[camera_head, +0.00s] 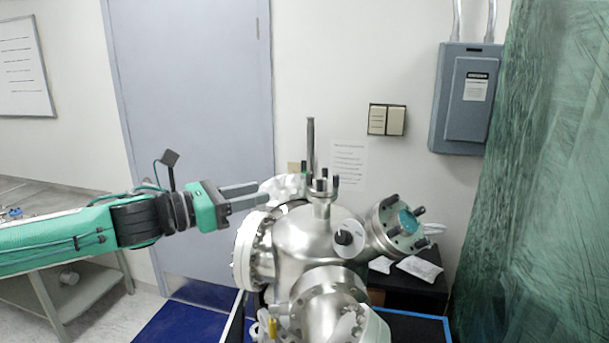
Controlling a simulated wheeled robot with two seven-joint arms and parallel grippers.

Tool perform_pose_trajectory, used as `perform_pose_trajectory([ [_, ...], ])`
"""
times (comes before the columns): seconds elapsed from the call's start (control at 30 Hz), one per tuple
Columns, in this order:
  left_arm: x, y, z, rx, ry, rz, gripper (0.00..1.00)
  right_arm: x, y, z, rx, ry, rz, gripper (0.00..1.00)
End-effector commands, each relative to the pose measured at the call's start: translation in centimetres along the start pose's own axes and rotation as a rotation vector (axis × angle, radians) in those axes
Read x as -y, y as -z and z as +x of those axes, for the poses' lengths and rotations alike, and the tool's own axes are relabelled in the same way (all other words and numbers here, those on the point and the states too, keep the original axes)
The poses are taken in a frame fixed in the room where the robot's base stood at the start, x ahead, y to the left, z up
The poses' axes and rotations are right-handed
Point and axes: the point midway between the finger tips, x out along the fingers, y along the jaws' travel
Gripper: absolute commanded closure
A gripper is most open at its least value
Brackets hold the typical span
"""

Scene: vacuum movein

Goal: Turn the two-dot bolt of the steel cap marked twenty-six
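A steel vacuum chamber (301,238) with several capped ports stands in the middle. A port with dark bolts and a teal face (409,221) points up and right. A small top port (322,197) carries dark upright bolts. A large flange (246,250) faces left, and another port (325,300) faces forward. No number or dot mark is readable, so I cannot tell which cap is twenty-six or which bolt has two dots. My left gripper (262,193) reaches in from the left, its grey fingers apart and empty, left of the top port. My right gripper is out of view.
A tall dark rod (310,145) rises behind the chamber. A dark stand with white packets (418,268) is at the right. A green plastic curtain (540,160) hangs at far right. A grey bench (50,200) is at left. Free air lies above the chamber's left side.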

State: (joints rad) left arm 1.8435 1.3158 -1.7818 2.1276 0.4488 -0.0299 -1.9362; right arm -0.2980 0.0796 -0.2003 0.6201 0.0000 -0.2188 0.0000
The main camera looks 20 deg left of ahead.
Motion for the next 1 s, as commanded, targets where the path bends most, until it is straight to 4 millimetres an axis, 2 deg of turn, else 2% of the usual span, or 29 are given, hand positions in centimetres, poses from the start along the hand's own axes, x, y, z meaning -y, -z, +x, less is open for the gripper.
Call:
perform_pose_trajectory([
  [0.33,0.1,0.3,5.1,-0.001,0.002,-0.005,0.65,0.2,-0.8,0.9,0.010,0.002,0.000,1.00],
  [0.7,0.0,-0.1,10.9,0.000,0.001,-0.004,0.65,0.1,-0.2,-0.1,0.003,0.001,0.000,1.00],
  [1.0,-0.1,0.0,13.1,0.001,-0.001,-0.003,0.65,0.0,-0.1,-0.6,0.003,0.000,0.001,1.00],
])
